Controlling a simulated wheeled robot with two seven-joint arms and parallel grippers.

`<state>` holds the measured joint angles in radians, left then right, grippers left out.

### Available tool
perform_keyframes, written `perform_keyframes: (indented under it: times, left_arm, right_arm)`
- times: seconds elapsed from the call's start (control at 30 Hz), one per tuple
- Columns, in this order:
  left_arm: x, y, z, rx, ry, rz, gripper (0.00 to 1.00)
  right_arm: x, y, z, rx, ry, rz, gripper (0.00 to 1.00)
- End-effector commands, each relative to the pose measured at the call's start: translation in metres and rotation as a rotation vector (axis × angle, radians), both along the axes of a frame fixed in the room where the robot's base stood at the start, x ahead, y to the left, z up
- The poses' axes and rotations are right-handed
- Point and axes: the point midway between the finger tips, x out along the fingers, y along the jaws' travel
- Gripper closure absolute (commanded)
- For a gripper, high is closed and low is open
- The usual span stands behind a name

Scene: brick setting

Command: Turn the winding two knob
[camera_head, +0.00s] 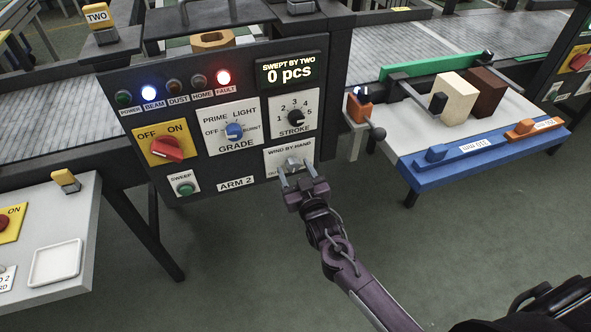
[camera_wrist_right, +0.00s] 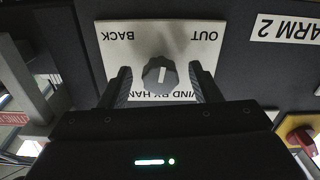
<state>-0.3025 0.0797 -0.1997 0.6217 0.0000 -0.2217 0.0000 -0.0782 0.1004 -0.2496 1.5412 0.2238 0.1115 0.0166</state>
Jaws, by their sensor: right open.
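The winding knob (camera_head: 293,163) is on the white "WIND BY HAND" plate (camera_head: 279,150), low on the right of the black panel marked ARM 2. In the right wrist view the knob (camera_wrist_right: 160,76) is a grey fluted knob with a pale pointer line, between the words BACK and OUT. My right gripper (camera_head: 303,180) is open in front of the plate. In the wrist view its two fingers (camera_wrist_right: 160,82) stand on either side of the knob, with a visible gap on each side. I cannot tell whether the fingertips reach past its face. My left gripper is not in view.
The panel also has a red OFF/ON switch (camera_head: 166,148), a blue GRADE knob (camera_head: 234,131), a black STROKE knob (camera_head: 295,117) and a green SWEEP button (camera_head: 185,188). The display (camera_head: 288,70) reads 0 pcs. A blue-edged bench (camera_head: 480,158) with blocks stands at right.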

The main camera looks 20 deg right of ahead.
Motion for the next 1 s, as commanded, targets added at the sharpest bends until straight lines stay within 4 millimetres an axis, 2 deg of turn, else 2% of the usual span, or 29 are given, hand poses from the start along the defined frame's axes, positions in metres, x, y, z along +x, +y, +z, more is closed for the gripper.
perform_keyframes:
  times: [0.33, 0.67, 1.0]
  left_arm:
    - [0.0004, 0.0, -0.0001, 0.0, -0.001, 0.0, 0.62]
    - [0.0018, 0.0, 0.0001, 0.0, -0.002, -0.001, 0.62]
    - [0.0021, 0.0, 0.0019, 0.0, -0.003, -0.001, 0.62]
  right_arm:
    - [0.005, 0.0001, -0.0003, 0.001, 0.001, 0.0, 0.44]
    - [0.0047, 0.0001, -0.0004, 0.001, 0.001, 0.0, 0.88]
    - [0.0046, 0.0004, -0.0003, 0.056, 0.005, -0.001, 0.88]
